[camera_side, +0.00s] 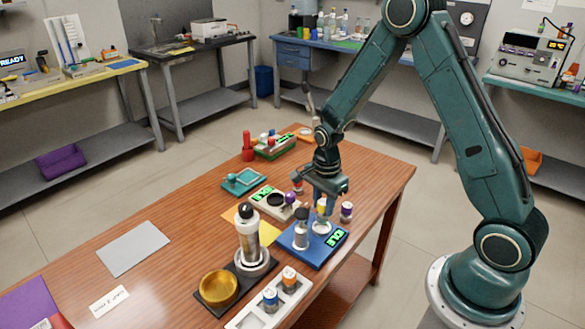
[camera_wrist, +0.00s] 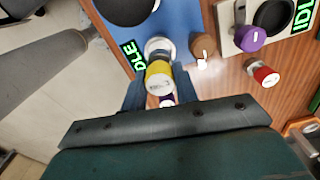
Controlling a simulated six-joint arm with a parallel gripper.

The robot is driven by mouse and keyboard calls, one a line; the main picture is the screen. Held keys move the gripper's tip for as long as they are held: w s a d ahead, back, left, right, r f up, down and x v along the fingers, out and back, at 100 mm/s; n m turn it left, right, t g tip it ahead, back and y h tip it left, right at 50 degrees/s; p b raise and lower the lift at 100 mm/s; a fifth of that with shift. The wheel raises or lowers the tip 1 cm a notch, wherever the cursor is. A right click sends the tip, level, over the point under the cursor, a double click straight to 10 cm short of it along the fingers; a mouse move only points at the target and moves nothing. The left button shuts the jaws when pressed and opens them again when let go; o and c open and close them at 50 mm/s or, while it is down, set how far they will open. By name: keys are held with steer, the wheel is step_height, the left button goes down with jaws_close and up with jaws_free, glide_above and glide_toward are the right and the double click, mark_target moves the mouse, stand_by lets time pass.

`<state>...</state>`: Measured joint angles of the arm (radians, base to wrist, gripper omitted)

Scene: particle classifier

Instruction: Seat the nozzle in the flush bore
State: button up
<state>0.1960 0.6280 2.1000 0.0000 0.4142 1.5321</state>
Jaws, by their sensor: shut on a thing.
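My gripper (camera_side: 322,198) is shut on a small upright piece with a yellow band and a white end, which I take to be the nozzle (camera_side: 321,210). In the wrist view the nozzle (camera_wrist: 158,75) stands between the fingers. It is at a white ring (camera_side: 321,227) on the blue device (camera_side: 312,252), which I take to be the flush bore. The ring also shows in the wrist view (camera_wrist: 155,44), partly covered by the nozzle. I cannot tell whether the nozzle's lower end is inside the ring or just above it.
On the blue device are a dark-topped cylinder (camera_side: 301,230) and a green display (camera_side: 333,239). A purple-capped vial (camera_side: 346,211) stands close right. A pale device (camera_side: 268,201) with a purple knob is behind. A tall cylinder (camera_side: 247,238) stands left. Table beyond the grey sheet (camera_side: 133,248) is clear.

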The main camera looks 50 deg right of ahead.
mark_target(323, 214)
steer(key=shift+f, duration=0.15)
steer(key=shift+f, duration=1.85)
steer(key=shift+f, duration=0.15)
steer(key=o, duration=1)
step_height(323, 214, up, 12)
steer(key=shift+r, duration=0.2)
